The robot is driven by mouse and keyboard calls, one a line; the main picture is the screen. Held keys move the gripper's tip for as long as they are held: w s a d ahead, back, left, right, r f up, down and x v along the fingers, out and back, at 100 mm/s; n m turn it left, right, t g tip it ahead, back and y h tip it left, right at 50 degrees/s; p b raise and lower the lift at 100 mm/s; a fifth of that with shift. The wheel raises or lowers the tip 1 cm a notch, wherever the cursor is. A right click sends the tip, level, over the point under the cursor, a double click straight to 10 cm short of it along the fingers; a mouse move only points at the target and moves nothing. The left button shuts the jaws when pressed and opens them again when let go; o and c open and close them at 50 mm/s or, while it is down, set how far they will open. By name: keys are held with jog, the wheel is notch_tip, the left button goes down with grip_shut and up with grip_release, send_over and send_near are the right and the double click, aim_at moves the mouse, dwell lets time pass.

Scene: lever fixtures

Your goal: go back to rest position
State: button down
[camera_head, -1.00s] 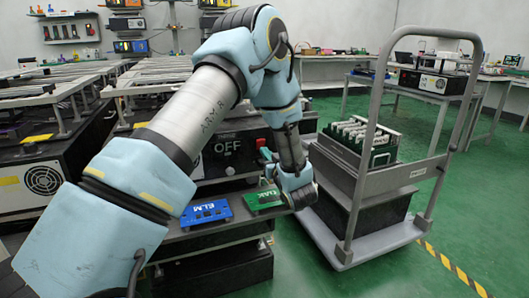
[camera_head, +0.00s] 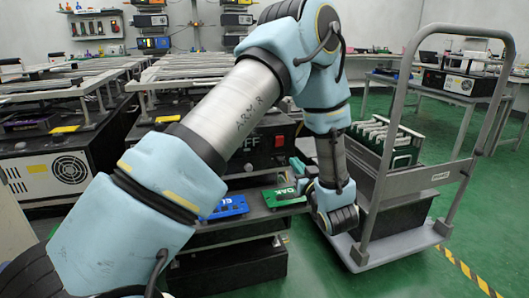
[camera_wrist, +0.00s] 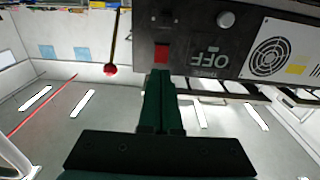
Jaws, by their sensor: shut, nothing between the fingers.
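My gripper (camera_wrist: 160,75) has dark green fingers that lie together with nothing between them. In the wrist view the fingers point at the dark front panel of a machine, near a red switch (camera_wrist: 162,53) and the upside-down word OFF. A rod with a red ball end (camera_wrist: 110,69) shows left of the fingers. In the head view my arm reaches across the middle and bends down at the wrist, right of the black machine (camera_head: 245,160). The arm covers part of the OFF lettering. The wrist hangs close to the trolley.
A grey trolley (camera_head: 405,248) carrying a rack (camera_head: 385,140) stands close on the right. Green floor is free at the far right.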

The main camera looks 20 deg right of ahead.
jog(key=shift+w, duration=0.1)
jog(key=w+a+r+m+g+h, duration=0.1)
jog(key=w+a+g, duration=0.25)
jog(key=a, duration=0.35)
jog(key=w+a+g+h, duration=0.2)
jog(key=w+a+g, duration=0.1)
jog(key=a+g, duration=0.25)
jog(key=s+a+g+y, duration=0.1)
jog(key=s+a+g, duration=0.3)
jog(key=s+a, duration=0.6)
jog(key=s+a+g+y, duration=0.25)
jog(key=s+a, duration=0.55)
jog(key=a, duration=0.5)
notch_tip(320, 180, up, 21)
jog(key=g+p, duration=0.1)
jog(key=p, duration=1.9)
jog(key=shift+d+f+h, duration=0.15)
jog(key=shift+d+h, duration=0.05)
jog(key=shift+h, duration=0.15)
